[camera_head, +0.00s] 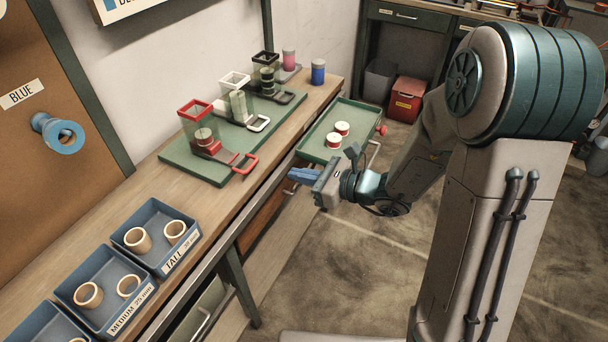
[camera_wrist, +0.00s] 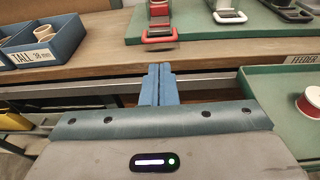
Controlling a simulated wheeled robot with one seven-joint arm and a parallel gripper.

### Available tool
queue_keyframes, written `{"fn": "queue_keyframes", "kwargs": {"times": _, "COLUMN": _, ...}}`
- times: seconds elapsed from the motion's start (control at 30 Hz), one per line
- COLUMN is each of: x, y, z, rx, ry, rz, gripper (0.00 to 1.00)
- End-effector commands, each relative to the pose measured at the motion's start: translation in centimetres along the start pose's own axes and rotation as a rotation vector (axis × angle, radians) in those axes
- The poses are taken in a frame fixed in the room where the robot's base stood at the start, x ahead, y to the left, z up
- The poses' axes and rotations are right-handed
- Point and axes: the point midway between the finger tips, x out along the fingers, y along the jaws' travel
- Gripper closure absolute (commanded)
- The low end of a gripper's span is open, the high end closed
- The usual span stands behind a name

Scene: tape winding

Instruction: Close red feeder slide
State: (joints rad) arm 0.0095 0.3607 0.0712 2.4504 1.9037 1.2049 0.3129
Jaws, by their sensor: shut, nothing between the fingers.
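The red feeder (camera_head: 197,111) has a clear hopper with a red rim and stands on a green board on the bench. Its slide sticks out toward the bench's front edge, ending in a red loop handle (camera_head: 245,163) at the board's edge. The slide reaches farther out than the white and black feeders' slides. The red handle also shows in the wrist view (camera_wrist: 160,36), just beyond my fingertips. My gripper (camera_head: 292,174) has blue fingers pressed together, empty, in front of the bench edge and apart from the handle. The wrist view shows the fingers (camera_wrist: 159,68) pointing toward the handle.
A white-handled feeder (camera_head: 234,83) and a black-rimmed feeder (camera_head: 265,61) stand behind the red one. A green tray (camera_head: 312,149) with two red-and-white spools is right of my gripper. Blue bins (camera_head: 128,236) of rings sit on the near bench.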

Motion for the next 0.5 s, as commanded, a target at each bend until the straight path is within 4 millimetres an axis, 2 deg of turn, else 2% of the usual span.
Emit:
{"fn": "queue_keyframes", "kwargs": {"times": 0.1, "x": 2.9, "y": 0.2, "z": -0.1, "rx": -0.001, "ry": 0.0, "rz": 0.006, "gripper": 1.0}}
{"fn": "queue_keyframes", "kwargs": {"times": 0.3, "x": 6.9, "y": 0.2, "z": -0.1, "rx": 0.0, "ry": 0.001, "rz": 0.005, "gripper": 1.0}}
{"fn": "queue_keyframes", "kwargs": {"times": 0.5, "x": 9.3, "y": 0.1, "z": 0.0, "rx": -0.001, "ry": 0.002, "rz": 0.003, "gripper": 1.0}}
